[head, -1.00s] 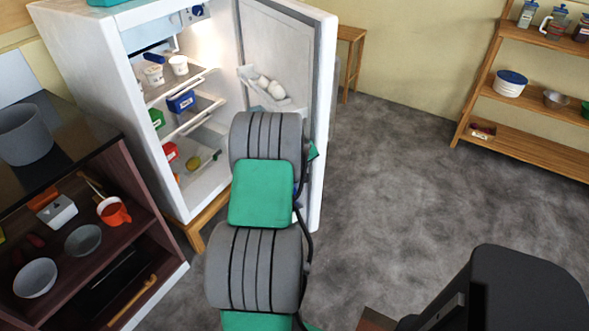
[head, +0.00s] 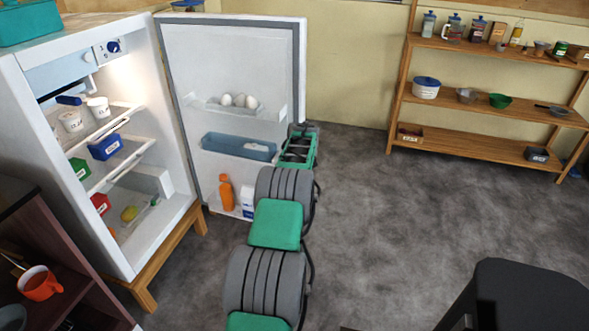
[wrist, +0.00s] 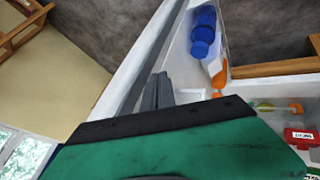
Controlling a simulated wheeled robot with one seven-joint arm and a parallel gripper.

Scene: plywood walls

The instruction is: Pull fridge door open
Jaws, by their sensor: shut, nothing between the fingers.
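The white fridge (head: 95,215) stands at the left with its lit interior exposed. Its door (head: 240,60) is swung wide, inner face towards me, with eggs, a blue tray and bottles on its shelves. My gripper is at the door's free edge on the right; its green hand (head: 298,150) shows in the head view, with the fingertips hard to make out. In the wrist view the grey fingers (wrist: 158,88) are together and empty, beside the door's grey seal (wrist: 150,65) on the inner side. Whether they touch it is unclear.
A dark cabinet (head: 60,255) with a red mug stands at the lower left. A wooden shelf unit (head: 400,85) with jars and bowls stands along the back wall. The grey floor (head: 400,220) to the right of the door is clear.

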